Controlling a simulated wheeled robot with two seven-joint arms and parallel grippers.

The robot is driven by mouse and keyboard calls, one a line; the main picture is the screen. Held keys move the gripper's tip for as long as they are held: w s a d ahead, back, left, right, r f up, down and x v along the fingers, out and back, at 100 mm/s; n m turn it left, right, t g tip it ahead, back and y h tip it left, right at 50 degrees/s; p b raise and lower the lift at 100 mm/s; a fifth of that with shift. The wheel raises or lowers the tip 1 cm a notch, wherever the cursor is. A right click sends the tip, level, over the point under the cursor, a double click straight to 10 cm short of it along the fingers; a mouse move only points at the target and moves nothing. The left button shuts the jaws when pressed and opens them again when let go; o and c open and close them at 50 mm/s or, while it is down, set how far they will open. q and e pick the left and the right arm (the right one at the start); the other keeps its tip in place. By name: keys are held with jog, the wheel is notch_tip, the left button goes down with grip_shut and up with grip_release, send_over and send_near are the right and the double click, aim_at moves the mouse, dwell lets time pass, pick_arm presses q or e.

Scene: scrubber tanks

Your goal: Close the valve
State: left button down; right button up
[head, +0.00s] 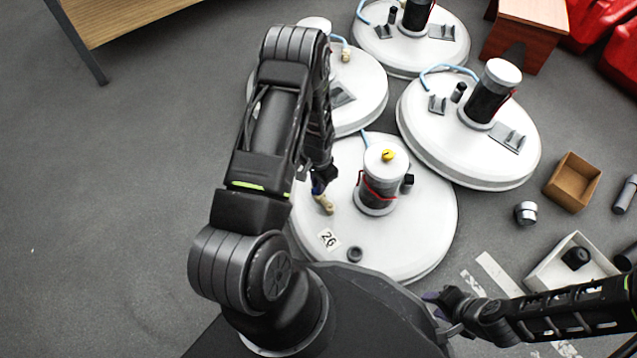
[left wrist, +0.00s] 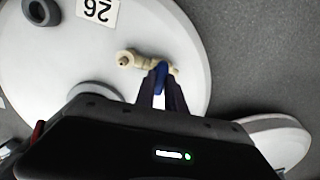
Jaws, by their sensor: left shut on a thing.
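The valve is a small beige fitting (head: 325,205) on the left part of the white lid of the tank numbered 26 (head: 425,240). It also shows in the left wrist view (left wrist: 129,58), with its blue handle (left wrist: 161,76) between my fingers. My left gripper (head: 318,187) is at the valve and shut on the blue handle; its fingers also show in the left wrist view (left wrist: 162,78). Part of the handle is hidden by the fingers. My right gripper (head: 446,303) is at the lower right, away from the valve; its jaw opening is not clear.
A grey cylinder with a yellow-topped white cap (head: 379,185) stands on the lid just right of the valve. Other white-lidded tanks (head: 470,150) stand behind. A cardboard box (head: 573,182) and a white bin (head: 545,275) are at right. The floor at left is clear.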

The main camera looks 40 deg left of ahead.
pick_arm(q)
jog(key=shift+m, duration=0.7)
jog(key=c, duration=1.4)
grip_release()
jog(key=shift+r, duration=0.1)
notch_tip(320, 180, up, 8)
jog(key=p, duration=0.3)
jog(key=shift+f, duration=0.2)
